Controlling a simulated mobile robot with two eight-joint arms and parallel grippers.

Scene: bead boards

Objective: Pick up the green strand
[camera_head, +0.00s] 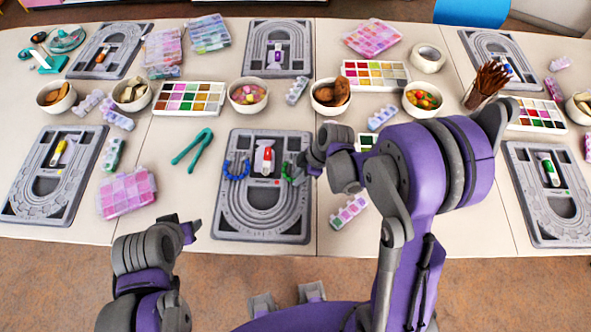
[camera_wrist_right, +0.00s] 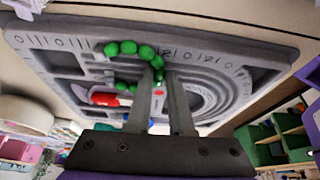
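The green strand (camera_wrist_right: 128,48) is a curved row of round green beads at the grey bead board (camera_wrist_right: 240,50). In the head view only a bit of the green strand (camera_head: 287,171) shows at the right side of the middle board (camera_head: 228,215). My right gripper (camera_wrist_right: 163,72) has its fingers close together with green beads between the tips, and it looks shut on the strand. In the head view my right gripper (camera_head: 297,172) partly hides the strand. My left gripper (camera_head: 192,230) is off the table's front edge, away from the strand; its finger gap cannot be made out.
A blue strand (camera_head: 236,172) lies at the left of the same board, with a red-and-white item (camera_head: 263,158) between. Green pliers (camera_head: 192,150), a pink bead box (camera_head: 127,192), and a bowl of colored beads (camera_head: 248,94) are nearby.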

